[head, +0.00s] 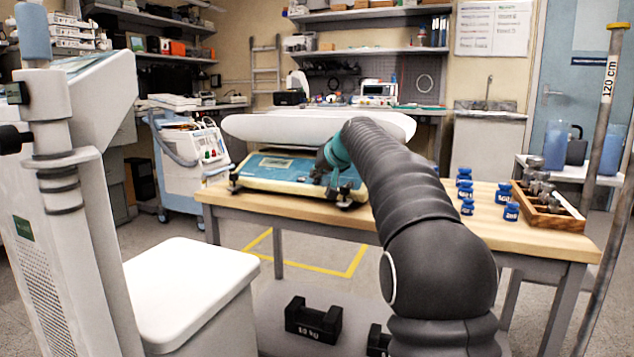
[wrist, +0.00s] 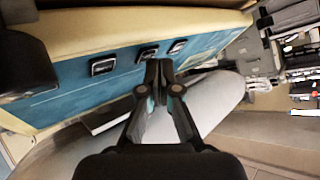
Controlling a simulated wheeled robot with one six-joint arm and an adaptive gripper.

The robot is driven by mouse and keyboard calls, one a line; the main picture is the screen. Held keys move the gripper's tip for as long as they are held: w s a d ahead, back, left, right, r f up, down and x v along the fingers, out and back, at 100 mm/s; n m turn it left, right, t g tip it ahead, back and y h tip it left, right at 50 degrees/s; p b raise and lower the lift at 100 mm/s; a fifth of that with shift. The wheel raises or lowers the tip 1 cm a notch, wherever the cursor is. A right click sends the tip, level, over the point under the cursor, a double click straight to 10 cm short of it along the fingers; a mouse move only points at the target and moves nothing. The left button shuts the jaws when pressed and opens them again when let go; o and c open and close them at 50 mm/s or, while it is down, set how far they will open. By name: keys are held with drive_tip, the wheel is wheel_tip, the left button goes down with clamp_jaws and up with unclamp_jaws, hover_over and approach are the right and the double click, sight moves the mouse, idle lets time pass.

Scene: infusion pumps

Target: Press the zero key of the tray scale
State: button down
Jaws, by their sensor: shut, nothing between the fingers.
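The tray scale (head: 262,180) sits on the wooden table in the head view, with a cream and blue body and a long white tray (head: 265,127) on top. Its blue front panel (wrist: 70,98) fills the upper left of the wrist view. Three dark keys show on the panel: a near one (wrist: 103,65), a middle one (wrist: 147,53) and a far one (wrist: 177,46). Their labels are unreadable, so I cannot tell which is zero. My gripper (wrist: 158,68) is shut and empty, its tips close to the middle and far keys. Contact cannot be told. My arm partly hides the scale's right side.
Several blue weights (head: 466,190) stand right of my arm on the table, beside a wooden weight box (head: 548,207). A pole (head: 606,120) stands at the right. A black weight (head: 313,318) rests low in front.

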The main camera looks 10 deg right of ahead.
drive_tip(key=shift+w+f, duration=0.15)
drive_tip(key=shift+f, duration=0.15)
idle(0.7)
drive_tip(key=shift+r, duration=0.1)
drive_tip(key=shift+s+a+r+p, duration=0.1)
drive_tip(key=shift+s+r+p, duration=0.2)
drive_tip(key=shift+r, duration=0.3)
drive_tip(key=shift+s+a+r+p, duration=0.25)
drive_tip(key=shift+r+p, duration=0.25)
drive_tip(key=shift+r, duration=0.25)
drive_tip(key=shift+s+a+r+p, duration=0.15)
drive_tip(key=shift+s+r+p, duration=0.1)
drive_tip(key=shift+r+p, duration=0.45)
drive_tip(key=shift+s+a+r+p, duration=0.25)
drive_tip(key=shift+r+p, duration=0.1)
drive_tip(key=shift+r, duration=0.5)
